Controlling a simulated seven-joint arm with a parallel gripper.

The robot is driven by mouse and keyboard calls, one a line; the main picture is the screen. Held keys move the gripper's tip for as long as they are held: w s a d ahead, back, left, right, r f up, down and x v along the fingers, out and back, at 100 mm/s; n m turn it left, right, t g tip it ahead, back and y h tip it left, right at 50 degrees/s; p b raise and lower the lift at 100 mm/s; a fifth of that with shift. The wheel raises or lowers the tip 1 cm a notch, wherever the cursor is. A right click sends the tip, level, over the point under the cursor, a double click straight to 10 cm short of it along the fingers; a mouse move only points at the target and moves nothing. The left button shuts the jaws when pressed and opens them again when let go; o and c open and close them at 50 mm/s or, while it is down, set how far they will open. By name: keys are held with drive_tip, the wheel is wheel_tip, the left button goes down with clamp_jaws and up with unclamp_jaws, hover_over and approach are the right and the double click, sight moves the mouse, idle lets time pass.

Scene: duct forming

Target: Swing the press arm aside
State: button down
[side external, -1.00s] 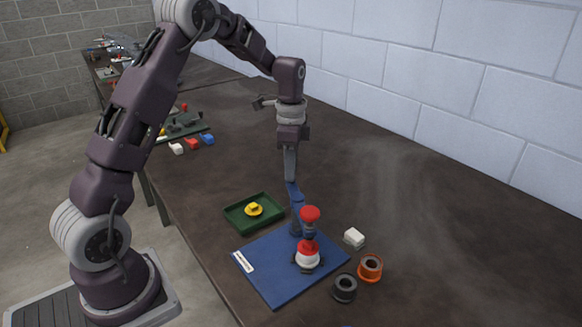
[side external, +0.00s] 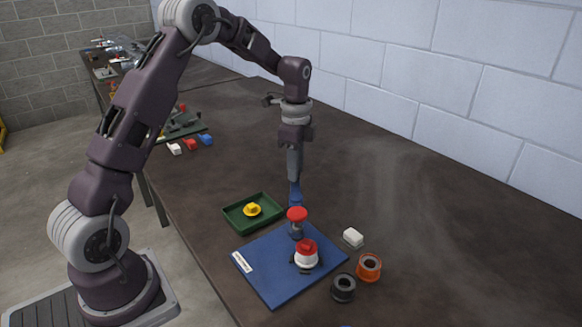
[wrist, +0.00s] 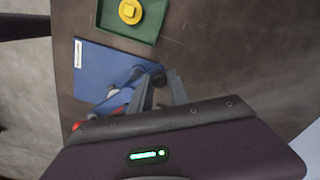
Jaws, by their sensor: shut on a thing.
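The blue press arm (side external: 295,197) stands on a post at the far edge of the blue board (side external: 272,278). A red knob (side external: 297,214) shows on the press arm, now left of the red-and-white part (side external: 306,259), which stands upright on the board. My gripper (side external: 294,181) is shut on the blue press arm near its end, behind the post. In the wrist view my fingers (wrist: 160,88) point at the press arm (wrist: 116,99), beside the blue board (wrist: 95,68). The fingers and my wrist hide the exact contact and most of the part there.
A green tray (side external: 235,224) with a yellow piece (side external: 252,210) lies left of the board. A white block (side external: 353,237), an orange ring (side external: 369,267) and a black ring (side external: 343,288) stand to the right.

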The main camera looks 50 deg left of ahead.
drive_tip(key=w+d+m, duration=0.2)
drive_tip(key=d+m, duration=0.6)
drive_tip(key=m, duration=0.7)
drive_tip(key=shift+d, duration=0.15)
drive_tip(key=shift+w+m, duration=0.1)
drive_tip(key=shift+m, duration=0.2)
drive_tip(key=c, duration=1.3)
unclamp_jaws()
drive_tip(key=shift+o, duration=0.2)
drive_tip(key=shift+r, duration=0.1)
wheel_tip(320, 180, up, 7)
